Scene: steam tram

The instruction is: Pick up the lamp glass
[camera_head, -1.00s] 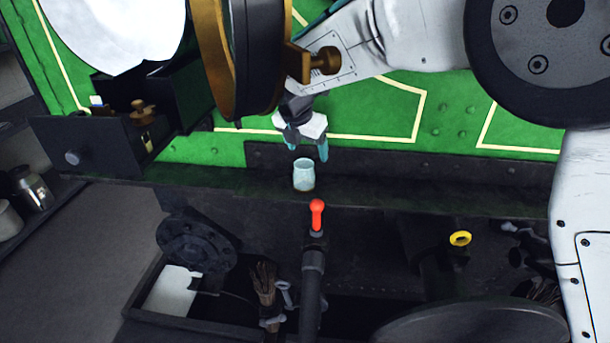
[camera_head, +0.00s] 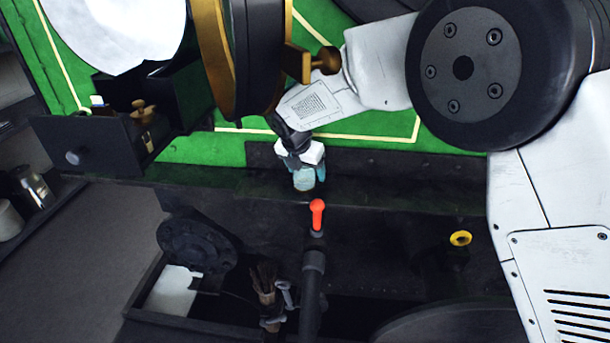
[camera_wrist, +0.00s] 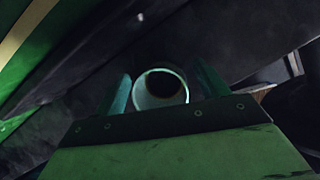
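The lamp glass (camera_head: 304,181) is a small pale blue, see-through cup-like cylinder standing upright on the dark ledge below the green panel. My gripper (camera_head: 307,172) is right over it, pointing down, with its teal fingers at the sides of the glass. In the wrist view the round rim of the lamp glass (camera_wrist: 161,89) lies between the two fingertips of my gripper (camera_wrist: 163,90). The fingers are apart, and a gap shows at least beside the right finger. The lower part of the glass shows below the fingers in the head view.
A red-tipped lever (camera_head: 317,214) stands just in front of the ledge. A large brass-rimmed round lamp (camera_head: 222,55) hangs close to the upper left of my arm. An open dark drawer (camera_head: 85,147) juts out at the left. A yellow ring (camera_head: 460,238) sits at the right.

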